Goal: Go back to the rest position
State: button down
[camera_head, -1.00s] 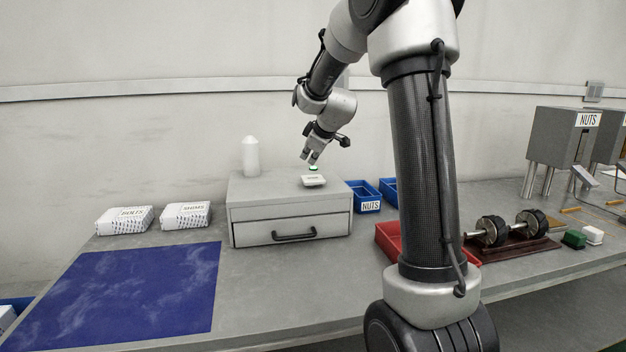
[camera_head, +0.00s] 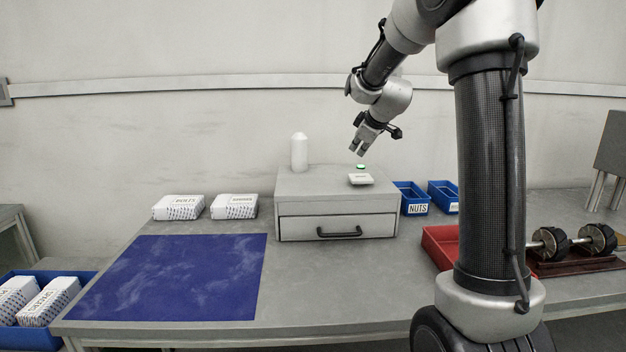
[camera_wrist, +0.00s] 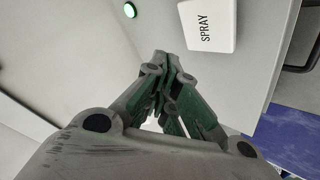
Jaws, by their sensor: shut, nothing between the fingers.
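My gripper (camera_head: 357,150) is above the grey drawer cabinet (camera_head: 335,228), near the back right of its top. Its fingers are shut and empty; they also show closed together in the wrist view (camera_wrist: 165,62). The fingers are apart from both. The cabinet drawer is closed.
A white bottle (camera_head: 299,152) stands on the cabinet. White boxes (camera_head: 178,208) and a blue mat (camera_head: 175,280) lie left. Blue bins (camera_head: 411,198), a red tray (camera_head: 436,247) and a rotor on a stand (camera_head: 572,245) are right. A blue crate (camera_head: 85,277) is far left.

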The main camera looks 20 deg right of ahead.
jog(key=shift+m, duration=0.3)
jog(key=s+f+m+g, duration=0.1)
jog(key=s+f, duration=0.1)
jog(key=s+a+f+m+g, duration=0.1)
jog(key=s+f, duration=0.1)
jog(key=s, duration=0.1)
jog(key=s+f+m+g, duration=0.1)
jog(key=s+f+m, duration=0.1)
jog(key=shift+s+a+y, duration=0.25)
jog(key=shift+a+y, duration=0.05)
jog(key=shift+a, duration=0.05)
jog(key=s+a+r+m+g, duration=0.1)
jog(key=s+a, duration=0.2)
jog(key=s, duration=1.3)
jog(key=s+a+r+m+g, duration=0.1)
jog(key=s+a, duration=0.3)
jog(key=s, duration=1.3)
jog(key=shift+r+m, duration=0.4)
jog(key=shift+m, duration=0.4)
jog(key=shift+a, duration=0.1)
